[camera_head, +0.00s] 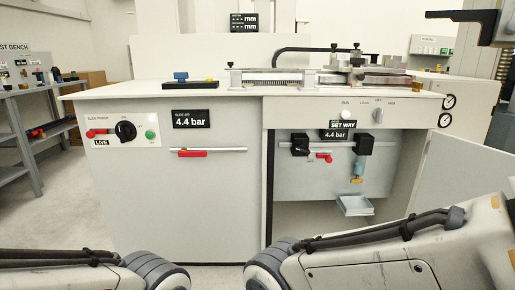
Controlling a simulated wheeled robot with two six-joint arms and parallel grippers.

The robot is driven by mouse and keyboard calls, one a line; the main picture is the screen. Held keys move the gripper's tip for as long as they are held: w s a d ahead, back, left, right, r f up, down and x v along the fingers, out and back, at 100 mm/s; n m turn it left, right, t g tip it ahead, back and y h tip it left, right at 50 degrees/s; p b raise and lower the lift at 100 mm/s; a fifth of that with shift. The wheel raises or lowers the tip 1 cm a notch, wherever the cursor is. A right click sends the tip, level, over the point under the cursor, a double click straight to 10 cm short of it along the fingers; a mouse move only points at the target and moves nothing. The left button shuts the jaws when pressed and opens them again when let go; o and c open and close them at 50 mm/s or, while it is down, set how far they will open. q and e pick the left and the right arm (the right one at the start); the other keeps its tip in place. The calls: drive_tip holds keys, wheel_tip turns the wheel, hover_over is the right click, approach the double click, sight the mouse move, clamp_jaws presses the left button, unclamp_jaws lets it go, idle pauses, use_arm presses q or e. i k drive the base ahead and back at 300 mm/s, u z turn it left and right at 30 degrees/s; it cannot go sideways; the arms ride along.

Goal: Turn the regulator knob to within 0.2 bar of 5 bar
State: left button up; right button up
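Inside the open right bay of the white bench, a grey panel (330,184) carries two black blocks. One black block (300,145) is on the left of a horizontal rail and the other (364,143) is on the right. I cannot tell which part is the regulator knob. A black display (338,131) above them reads 4.4 bar, its small upper line being hard to read. A second display (191,119) on the left front, labelled slide air, also reads 4.4 bar. My arm links cross the bottom of the picture. I see no fingertips of either gripper.
A red-handled valve (324,157) sits between the black blocks. A small tray (355,205) hangs below a brass-ended fitting (357,170). The open door (460,180) stands to the right. A dark bar (462,15) with a grey block cuts in at top right; its owner is unclear.

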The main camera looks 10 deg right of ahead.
sight(301, 147)
drive_tip(key=u, duration=0.25)
drive_tip(key=i, duration=0.65)
drive_tip(key=z, duration=0.45)
drive_tip(key=i, duration=0.65)
drive_tip(key=z, duration=0.65)
